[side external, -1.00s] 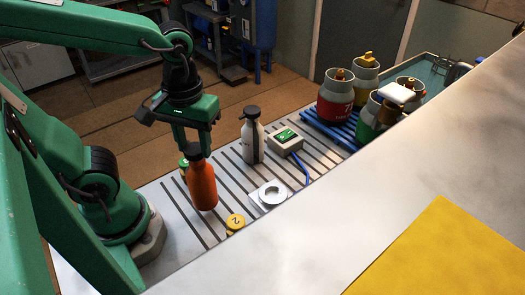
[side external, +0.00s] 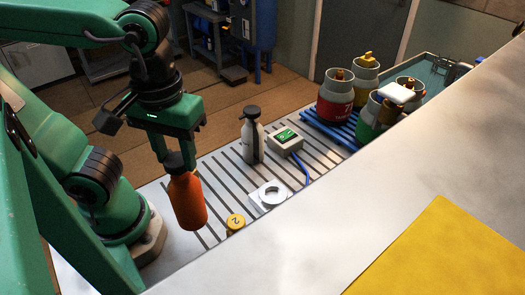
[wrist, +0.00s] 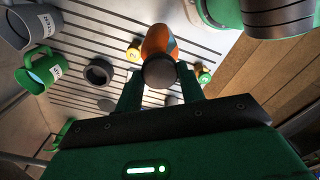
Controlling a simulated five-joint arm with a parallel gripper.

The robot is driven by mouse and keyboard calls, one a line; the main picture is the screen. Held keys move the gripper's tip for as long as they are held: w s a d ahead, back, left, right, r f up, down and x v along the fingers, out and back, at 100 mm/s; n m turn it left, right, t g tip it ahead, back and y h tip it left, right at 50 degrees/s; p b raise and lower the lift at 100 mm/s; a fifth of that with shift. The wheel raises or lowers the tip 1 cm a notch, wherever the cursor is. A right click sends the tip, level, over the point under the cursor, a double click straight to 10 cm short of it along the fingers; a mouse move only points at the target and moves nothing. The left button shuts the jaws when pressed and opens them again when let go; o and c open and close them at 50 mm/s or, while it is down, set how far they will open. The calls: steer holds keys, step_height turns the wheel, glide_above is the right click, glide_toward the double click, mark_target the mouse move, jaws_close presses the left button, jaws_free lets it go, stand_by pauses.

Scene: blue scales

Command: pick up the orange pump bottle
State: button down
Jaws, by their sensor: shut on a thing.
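The orange pump bottle (side external: 188,203) has a dark top and hangs slightly tilted below my gripper (side external: 180,158) in the side view. My gripper is shut on its dark top. In the wrist view the bottle (wrist: 158,42) shows between my two green fingers (wrist: 160,88), its round dark cap nearest the camera. Whether its base touches the slatted surface is hard to tell.
A white-grey pump bottle (side external: 251,140) and a boxed device with green display (side external: 285,139) stand to the right. A white ring holder (side external: 269,195) and a yellow weight (side external: 235,222) lie in front. Several canisters (side external: 333,100) stand on a blue rack. Mugs (wrist: 40,72) show in the wrist view.

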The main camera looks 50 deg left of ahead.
steer(key=shift+s+d+r, duration=0.95)
steer(key=shift+s+d, duration=0.1)
steer(key=shift+d, duration=0.05)
steer(key=shift+w+d, duration=0.1)
steer(key=w+d, duration=0.5)
steer(key=d, duration=0.3)
steer(key=w+d+r+n, duration=0.1)
steer(key=w+d, duration=0.5)
steer(key=d, duration=0.3)
steer(key=shift+d, duration=0.2)
steer(key=shift+w, duration=0.1)
